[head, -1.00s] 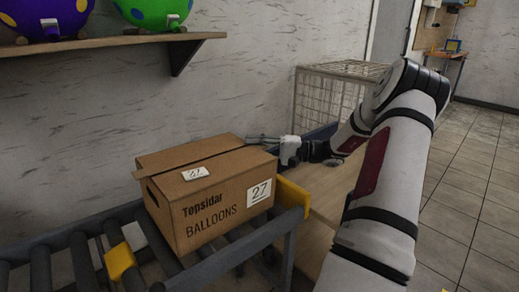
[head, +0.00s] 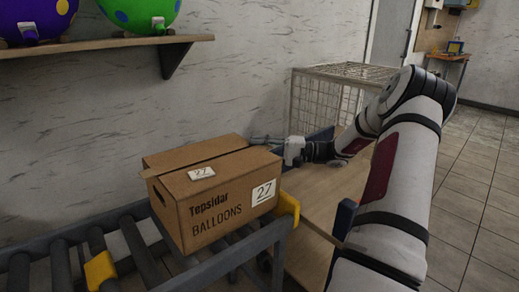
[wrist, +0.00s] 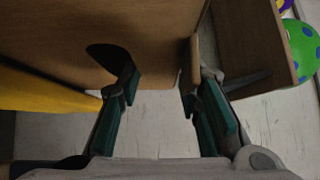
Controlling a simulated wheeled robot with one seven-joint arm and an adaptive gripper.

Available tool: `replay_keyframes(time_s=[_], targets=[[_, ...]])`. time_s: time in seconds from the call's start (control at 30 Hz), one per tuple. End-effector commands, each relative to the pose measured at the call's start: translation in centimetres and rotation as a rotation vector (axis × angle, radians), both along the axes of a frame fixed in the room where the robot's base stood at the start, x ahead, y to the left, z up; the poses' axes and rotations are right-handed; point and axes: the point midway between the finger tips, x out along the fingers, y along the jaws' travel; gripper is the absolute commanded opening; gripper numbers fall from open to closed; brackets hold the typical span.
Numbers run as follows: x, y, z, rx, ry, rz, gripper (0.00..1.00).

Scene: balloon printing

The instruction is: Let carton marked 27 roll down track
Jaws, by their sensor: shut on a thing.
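The brown carton marked 27 (head: 215,200) sits on the grey roller track (head: 70,258) near its right end, with white "27" labels on its top and side. The print reads "Topsidar BALLOONS". My gripper (head: 268,140) is at the carton's far right upper edge. In the wrist view my gripper (wrist: 158,82) has its green-padded fingers on either side of the edge of the carton (wrist: 50,35), beside its dark hand hole. It is shut on the carton; the exact contact is partly hidden.
Yellow end pieces (head: 288,207) mark the track frame. A pale wooden surface (head: 320,205) and a wire cage (head: 335,95) lie beyond the right end. A shelf (head: 110,46) with balloons is on the wall above. Tiled floor is open at right.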

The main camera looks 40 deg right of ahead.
Motion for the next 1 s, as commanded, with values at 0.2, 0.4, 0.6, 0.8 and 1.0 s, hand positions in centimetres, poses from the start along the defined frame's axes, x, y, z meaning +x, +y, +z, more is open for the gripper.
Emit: replay_keyframes(time_s=[0.2,0.4,0.6,0.8,1.0], targets=[[0.0,0.0,0.0,0.001,-0.001,0.000,0.55],[0.0,0.0,0.0,0.001,-0.001,0.000,0.55],[-0.9,-0.8,-0.1,-0.001,0.000,-0.003,0.55],[-3.7,-3.3,-0.2,-0.001,0.000,-0.005,0.55],[-6.7,-5.8,-0.4,0.001,-0.001,-0.004,0.55]])
